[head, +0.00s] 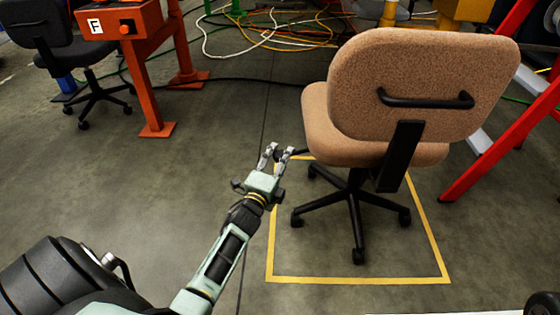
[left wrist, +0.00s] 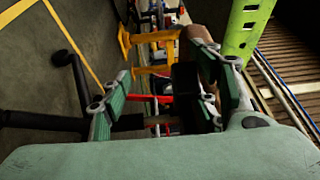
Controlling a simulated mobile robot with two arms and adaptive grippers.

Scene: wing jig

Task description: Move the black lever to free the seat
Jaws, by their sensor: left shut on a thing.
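The tan office chair (head: 420,85) stands in the head view, its backrest toward me and its seat (head: 330,130) beyond. The short black lever (head: 301,151) sticks out to the left under the seat. My left gripper (head: 278,151) is at the lever's outer end, with its fingers closed around it. In the left wrist view, black parts under the chair show between the two green fingers (left wrist: 165,92). Which of them is the lever's tip is hard to tell there. My right gripper is not in view.
The chair's black wheeled base (head: 355,200) stands within a yellow floor outline (head: 268,245). A red frame (head: 500,125) rises at the right. An orange stand (head: 145,80) and a dark chair (head: 80,60) are at the upper left. Cables lie behind; the floor at left is clear.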

